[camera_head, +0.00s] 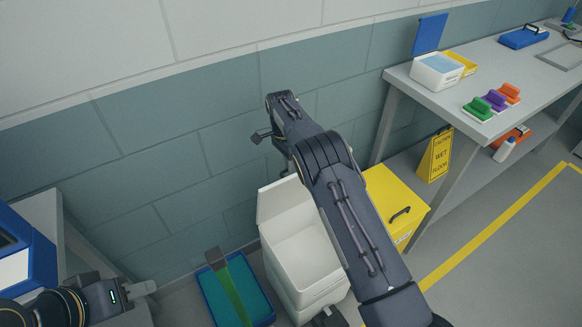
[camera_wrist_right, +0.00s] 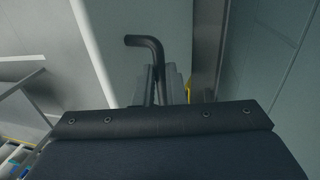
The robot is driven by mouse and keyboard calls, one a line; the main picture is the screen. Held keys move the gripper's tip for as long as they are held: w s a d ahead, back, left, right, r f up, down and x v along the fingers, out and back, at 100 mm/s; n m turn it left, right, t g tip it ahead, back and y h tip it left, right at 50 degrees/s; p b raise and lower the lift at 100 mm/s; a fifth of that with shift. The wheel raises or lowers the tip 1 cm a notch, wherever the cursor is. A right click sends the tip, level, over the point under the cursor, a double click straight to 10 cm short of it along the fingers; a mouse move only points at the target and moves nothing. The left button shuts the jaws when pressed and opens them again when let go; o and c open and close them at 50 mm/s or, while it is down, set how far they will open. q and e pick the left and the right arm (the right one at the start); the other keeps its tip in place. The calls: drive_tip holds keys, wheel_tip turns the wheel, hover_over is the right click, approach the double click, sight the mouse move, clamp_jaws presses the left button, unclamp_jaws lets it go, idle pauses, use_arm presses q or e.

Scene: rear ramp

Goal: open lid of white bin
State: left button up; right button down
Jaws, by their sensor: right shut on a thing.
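The white bin (camera_head: 304,282) stands on the floor near the wall, beside a yellow bin. Its lid (camera_head: 284,203) is raised at the back edge, and the pale inside of the bin shows. My right arm reaches over the bin and covers its right side. In the right wrist view my right gripper (camera_wrist_right: 160,88) is shut on a dark bent handle (camera_wrist_right: 146,42) in front of a pale surface. In the head view I cannot make out where its fingertips touch. My left gripper (camera_head: 147,287) is at the lower left, away from the bin; its finger gap is unclear.
A yellow bin (camera_head: 385,195) with a black handle stands right of the white bin. A teal-lined blue bin (camera_head: 262,300) stands left. A workbench (camera_head: 440,105) with containers and coloured brushes is at right. A yellow wet-floor sign (camera_head: 436,156) leans beneath it. Open floor lies at lower right.

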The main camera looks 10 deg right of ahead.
drive_tip(key=shift+s+f, duration=0.25)
drive_tip(key=shift+f, duration=0.3)
drive_tip(key=c, duration=1.8)
unclamp_jaws()
drive_tip(key=o, duration=0.3)
drive_tip(key=shift+w, duration=0.25)
drive_tip(key=shift+r, duration=0.2)
drive_tip(key=shift+v, duration=3.85)
drive_tip(key=shift+c, duration=0.2)
